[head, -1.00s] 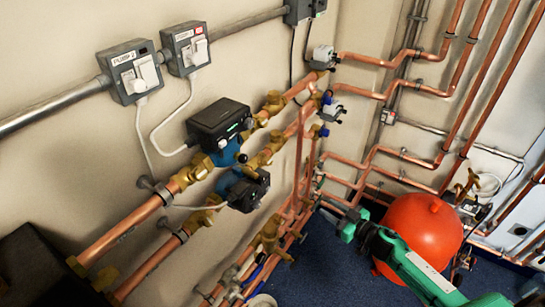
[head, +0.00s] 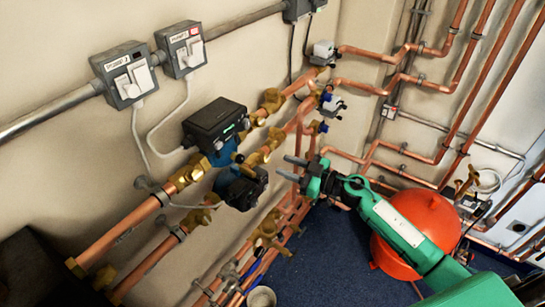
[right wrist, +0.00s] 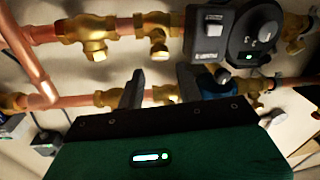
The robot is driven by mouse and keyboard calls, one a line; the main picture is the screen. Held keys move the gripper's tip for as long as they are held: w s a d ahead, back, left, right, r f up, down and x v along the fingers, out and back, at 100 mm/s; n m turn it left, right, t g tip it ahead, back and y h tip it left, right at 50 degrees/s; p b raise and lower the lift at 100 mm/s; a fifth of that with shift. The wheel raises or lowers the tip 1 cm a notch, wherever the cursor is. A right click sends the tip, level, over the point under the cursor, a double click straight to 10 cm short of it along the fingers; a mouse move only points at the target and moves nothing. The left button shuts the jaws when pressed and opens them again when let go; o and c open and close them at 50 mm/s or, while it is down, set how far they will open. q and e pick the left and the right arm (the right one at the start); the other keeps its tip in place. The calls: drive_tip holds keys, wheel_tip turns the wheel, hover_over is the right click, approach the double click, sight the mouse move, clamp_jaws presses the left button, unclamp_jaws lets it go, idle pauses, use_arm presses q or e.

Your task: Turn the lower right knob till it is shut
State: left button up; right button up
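My right gripper (head: 283,167) is open, with two dark parallel fingers pointing left toward the lower copper pipe run. Brass valve fittings (head: 262,155) sit on that run, to the right of the lower pump (head: 243,188). In the right wrist view a brass fitting (right wrist: 112,96) lies left of my fingers, on the lower pipe. A small brass knob (right wrist: 166,93) shows in the gap between them. The fingers look apart from it, and nothing is held. I cannot tell for certain which fitting is the lower right knob. My left gripper is not in view.
An upper pump with a black box (head: 217,122) and more brass valves (head: 273,99) sit above. Vertical copper pipes (head: 298,143) run close to my gripper. A red tank (head: 412,225) stands behind my right arm. Blue floor (head: 330,270) is open below.

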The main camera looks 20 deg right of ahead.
sight(268, 159)
drive_tip(key=shift+p+x, duration=0.4)
drive_tip(key=shift+x, duration=2.35)
drive_tip(key=c, duration=0.7)
